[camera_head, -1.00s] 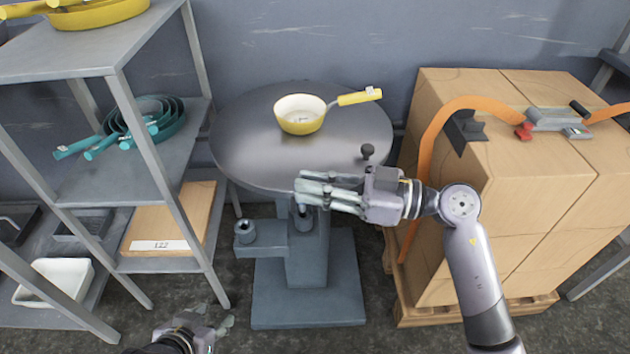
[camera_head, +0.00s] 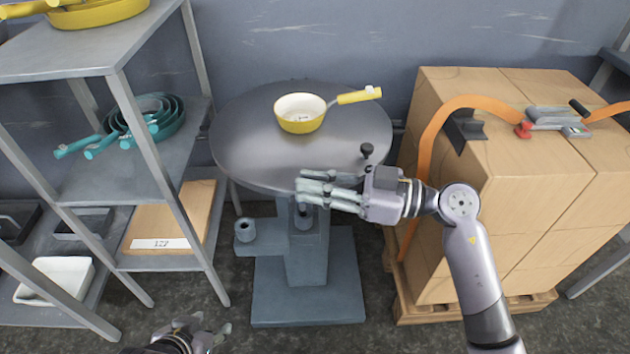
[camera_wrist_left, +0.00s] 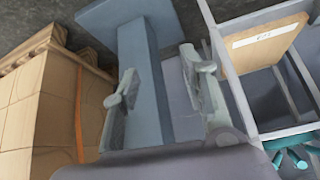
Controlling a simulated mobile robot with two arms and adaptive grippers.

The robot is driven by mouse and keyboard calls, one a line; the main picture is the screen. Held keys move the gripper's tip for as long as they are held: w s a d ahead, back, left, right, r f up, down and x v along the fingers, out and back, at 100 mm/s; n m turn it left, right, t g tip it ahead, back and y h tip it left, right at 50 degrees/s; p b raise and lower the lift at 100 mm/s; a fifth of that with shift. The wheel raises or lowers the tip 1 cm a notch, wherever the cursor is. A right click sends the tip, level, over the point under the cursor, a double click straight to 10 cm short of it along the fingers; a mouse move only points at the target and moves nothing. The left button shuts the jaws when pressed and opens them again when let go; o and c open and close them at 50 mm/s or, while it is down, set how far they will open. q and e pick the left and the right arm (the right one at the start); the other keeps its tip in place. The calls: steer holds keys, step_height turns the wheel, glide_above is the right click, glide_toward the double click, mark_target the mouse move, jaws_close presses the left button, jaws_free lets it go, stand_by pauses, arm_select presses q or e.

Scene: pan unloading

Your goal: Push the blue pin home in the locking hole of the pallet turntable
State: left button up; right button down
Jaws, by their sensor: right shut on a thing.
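The pallet turntable (camera_head: 260,160) is a round grey top on a blue-grey pedestal (camera_head: 307,262). My right gripper (camera_head: 315,187) is shut at the table's front edge, its fingers pointing left. A short blue-grey cylinder (camera_head: 303,217) shows just under its fingertips, in front of the pedestal. The fingers hide most of the blue pin in their grip, and I cannot tell how deep it sits or see the locking hole. My left gripper (camera_head: 208,332) is low at the bottom edge; in the left wrist view (camera_wrist_left: 160,95) its fingers are apart and empty.
A yellow pan (camera_head: 300,114) stands on the turntable, near a black knob (camera_head: 367,150) at the rim. An open socket (camera_head: 245,230) sits on a bracket left of the pedestal. A shelf (camera_head: 110,185) stands left; strapped boxes (camera_head: 500,190) on a pallet stand right.

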arm_select(q)
steer(key=shift+s+a+f+g, duration=0.2)
steer(key=shift+s+g, duration=0.1)
steer(key=shift+s, duration=0.15)
steer(key=shift+s+a+f+g, duration=0.15)
steer(key=shift+s+g, duration=0.15)
steer(key=shift+s, duration=0.15)
steer(key=shift+s+f, duration=0.15)
steer(key=shift+s, duration=0.35)
steer(key=shift+s+a+g+p, duration=0.1)
steer(key=shift+s+g+p, duration=0.1)
steer(key=shift+g+p, duration=0.1)
steer(key=shift+s+a+f+g+y, duration=0.1)
steer(key=shift+s+a+g+y, duration=0.15)
steer(key=shift+s, duration=0.3)
steer(key=shift+s+a+f+g+y, duration=0.1)
steer(key=shift+s+a+g+y, duration=0.05)
steer(key=shift+s+g, duration=0.3)
steer(key=shift+s+p, duration=0.3)
steer(key=shift+s, duration=0.05)
arm_select(e)
steer(key=shift+d, duration=0.1)
arm_select(q)
steer(key=shift+r+p, duration=0.8)
stand_by(0.6)
arm_select(e)
steer(key=shift+f, duration=1.55)
stand_by(1.2)
